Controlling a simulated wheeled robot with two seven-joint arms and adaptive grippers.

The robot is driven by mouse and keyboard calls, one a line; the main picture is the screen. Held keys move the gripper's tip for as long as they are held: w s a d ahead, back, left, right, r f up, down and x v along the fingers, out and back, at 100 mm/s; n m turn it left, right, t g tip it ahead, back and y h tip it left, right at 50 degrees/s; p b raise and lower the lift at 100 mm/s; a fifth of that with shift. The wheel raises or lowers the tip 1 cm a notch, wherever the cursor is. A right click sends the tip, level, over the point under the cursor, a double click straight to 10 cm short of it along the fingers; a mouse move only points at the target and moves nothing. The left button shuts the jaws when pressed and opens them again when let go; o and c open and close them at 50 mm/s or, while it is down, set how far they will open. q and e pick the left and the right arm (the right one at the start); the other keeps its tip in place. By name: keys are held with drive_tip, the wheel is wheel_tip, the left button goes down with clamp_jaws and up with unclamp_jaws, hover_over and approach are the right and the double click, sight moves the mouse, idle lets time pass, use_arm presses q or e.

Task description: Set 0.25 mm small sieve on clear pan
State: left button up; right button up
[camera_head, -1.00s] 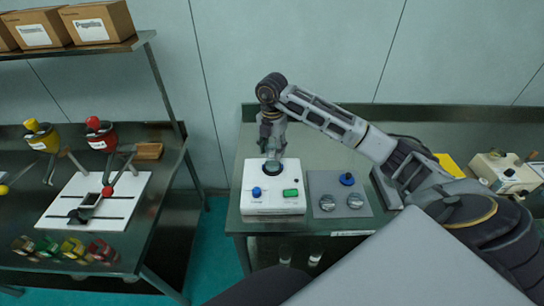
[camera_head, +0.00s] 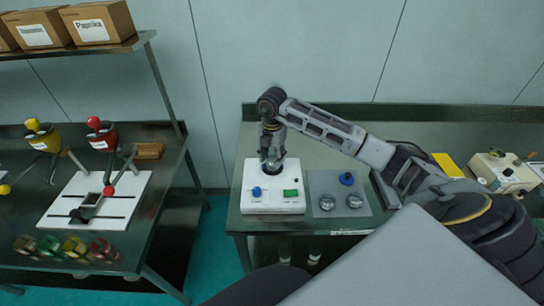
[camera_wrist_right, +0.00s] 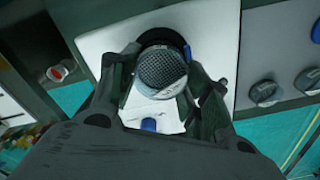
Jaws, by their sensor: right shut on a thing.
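My right gripper (camera_head: 271,160) is over the white sieve shaker (camera_head: 255,205) and points down. In the right wrist view, the fingers of my right gripper (camera_wrist_right: 160,78) are shut around a small round sieve (camera_wrist_right: 162,67) with a dark grey mesh top. The sieve is in front of the shaker's round black seat (camera_wrist_right: 163,37). No clear pan can be made out; the gripper and sieve cover most of the seat. I cannot tell whether the sieve touches anything below it. My left gripper is not in view.
A grey mat (camera_head: 321,181) right of the shaker holds two round grey pieces (camera_head: 328,202) (camera_head: 354,201) and a blue-topped piece (camera_head: 346,178). The shaker has a blue knob (camera_head: 256,191) and a green switch (camera_head: 290,193). A side table with jars stands at left.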

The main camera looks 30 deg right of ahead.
drive_tip(key=o, duration=1)
wheel_tip(320, 180, up, 12)
drive_tip(key=b, duration=0.2)
idle(0.5)
idle(0.5)
